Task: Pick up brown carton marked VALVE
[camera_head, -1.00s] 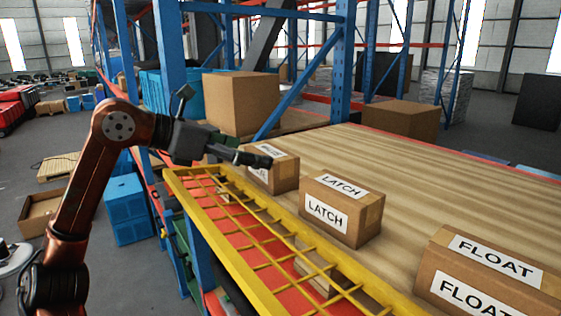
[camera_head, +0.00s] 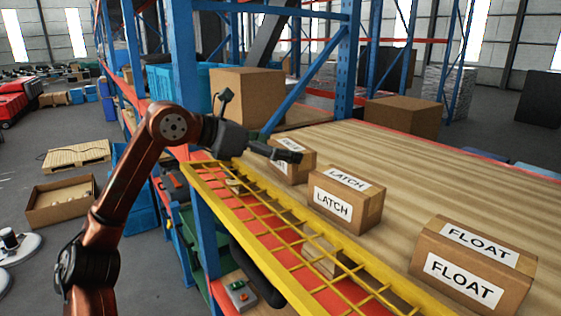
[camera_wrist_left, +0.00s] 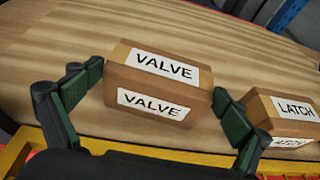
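The brown VALVE carton (camera_wrist_left: 160,80) stands on the wooden shelf, with white VALVE labels on its top and front in the left wrist view. In the head view the carton (camera_head: 298,166) is partly hidden behind my left gripper (camera_head: 280,152). My left gripper (camera_wrist_left: 158,86) is open, with one green-padded finger at each side of the carton. The left finger is near the carton's left side. The right finger is between it and the LATCH carton (camera_wrist_left: 284,115). Contact cannot be told. My right gripper is not in view.
The LATCH carton (camera_head: 345,199) and the FLOAT carton (camera_head: 472,262) stand to the right on the wooden shelf (camera_head: 430,185). A yellow grid rail (camera_head: 262,232) runs along the front edge. A blue rack post (camera_head: 345,60) and a plain carton (camera_head: 246,96) are behind.

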